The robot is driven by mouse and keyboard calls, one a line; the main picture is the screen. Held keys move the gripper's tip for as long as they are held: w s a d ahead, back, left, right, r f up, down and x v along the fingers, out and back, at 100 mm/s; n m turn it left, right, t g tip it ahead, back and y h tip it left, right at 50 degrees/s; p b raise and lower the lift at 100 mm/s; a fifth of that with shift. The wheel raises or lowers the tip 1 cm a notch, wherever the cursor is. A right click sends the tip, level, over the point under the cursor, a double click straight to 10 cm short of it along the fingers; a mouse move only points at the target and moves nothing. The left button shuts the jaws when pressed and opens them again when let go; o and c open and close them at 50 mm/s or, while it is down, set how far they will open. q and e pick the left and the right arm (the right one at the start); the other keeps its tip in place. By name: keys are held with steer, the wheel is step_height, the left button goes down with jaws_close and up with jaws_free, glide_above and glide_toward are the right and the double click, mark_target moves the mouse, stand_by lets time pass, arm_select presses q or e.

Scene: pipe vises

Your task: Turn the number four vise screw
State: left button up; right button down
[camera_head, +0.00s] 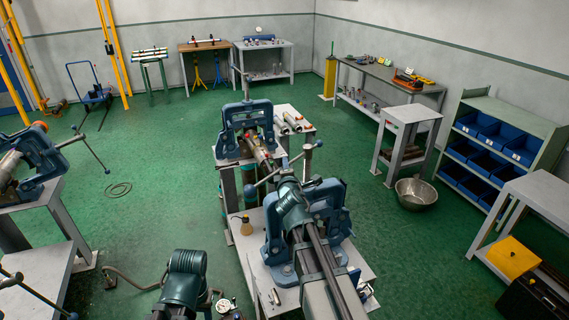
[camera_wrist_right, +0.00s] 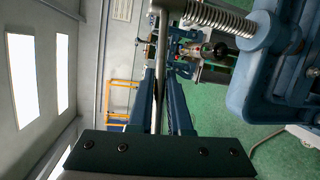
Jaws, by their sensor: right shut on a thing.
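A blue pipe vise (camera_head: 332,196) stands on the near grey bench, partly hidden behind my right arm. Its handle bar (camera_head: 266,180) crosses the top of its screw, with a ball at each end. In the wrist view the threaded screw (camera_wrist_right: 225,18) enters the blue vise body (camera_wrist_right: 255,85), and the grey handle bar (camera_wrist_right: 160,45) runs down between my fingers. My right gripper (camera_head: 287,176) is shut on this bar; its fingers (camera_wrist_right: 160,85) flank it in the wrist view. No vise number is readable. My left arm shows at the bottom, but its gripper is not in view.
A second blue vise (camera_head: 247,125) holds a pipe farther back, and a third (camera_head: 32,155) stands at the left. A metal bowl (camera_head: 416,193) lies on the floor at right.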

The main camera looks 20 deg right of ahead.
steer(key=shift+s+f, duration=0.2)
stand_by(0.3)
steer(key=c, duration=0.8)
jaws_free()
steer(key=shift+w, duration=0.15)
steer(key=shift+c, duration=0.2)
steer(key=shift+r, duration=0.1)
